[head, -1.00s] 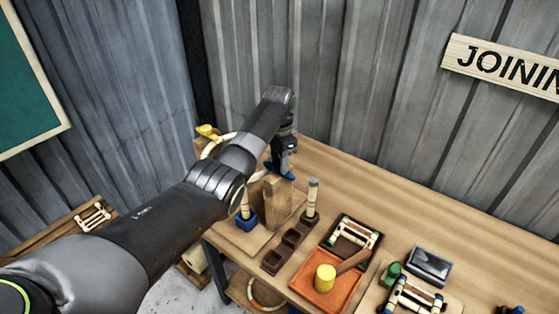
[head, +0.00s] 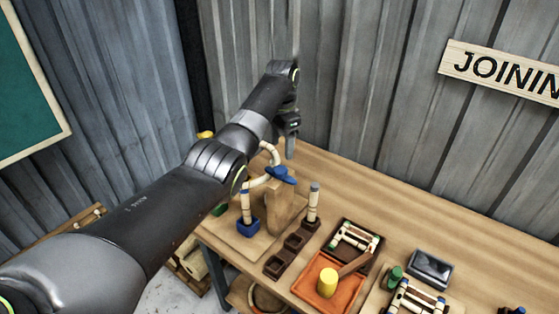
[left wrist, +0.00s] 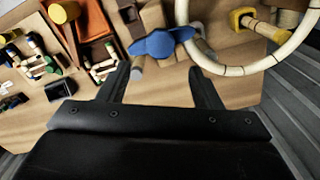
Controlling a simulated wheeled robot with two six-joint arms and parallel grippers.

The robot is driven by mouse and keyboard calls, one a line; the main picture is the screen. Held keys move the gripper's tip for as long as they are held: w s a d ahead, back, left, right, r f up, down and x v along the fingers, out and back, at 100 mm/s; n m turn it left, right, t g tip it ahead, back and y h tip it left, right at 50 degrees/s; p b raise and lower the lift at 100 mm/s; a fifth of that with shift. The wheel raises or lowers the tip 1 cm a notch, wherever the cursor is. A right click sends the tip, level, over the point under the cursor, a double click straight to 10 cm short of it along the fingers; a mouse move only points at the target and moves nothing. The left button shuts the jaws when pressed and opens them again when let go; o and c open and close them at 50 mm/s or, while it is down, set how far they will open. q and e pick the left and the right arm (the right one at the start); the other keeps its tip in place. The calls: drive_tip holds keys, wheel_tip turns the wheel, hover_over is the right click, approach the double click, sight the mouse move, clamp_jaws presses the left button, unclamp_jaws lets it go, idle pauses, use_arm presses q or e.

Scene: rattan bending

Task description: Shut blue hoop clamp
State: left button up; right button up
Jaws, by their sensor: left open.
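The blue hoop clamp (head: 281,175) sits on top of a wooden post (head: 280,207) on the bench, at the cream segmented hoop (head: 267,181). In the left wrist view the clamp (left wrist: 160,42) is a blue, wing-shaped piece by the hoop's left edge (left wrist: 182,14). I cannot tell whether the clamp is fully shut. My left gripper (head: 290,150) is above the clamp and apart from it. In the left wrist view its two fingers (left wrist: 157,75) are spread with nothing between them. My left arm hides part of the hoop. My right gripper is not in view.
A yellow clamp (left wrist: 246,20) is farther along the hoop. An orange tray (head: 322,297) holds a yellow cylinder (head: 327,282). The bench's back strip is clear.

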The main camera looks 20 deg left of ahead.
use_arm(q)
wheel_tip(320, 180, up, 9)
drive_tip(key=shift+r, duration=0.2)
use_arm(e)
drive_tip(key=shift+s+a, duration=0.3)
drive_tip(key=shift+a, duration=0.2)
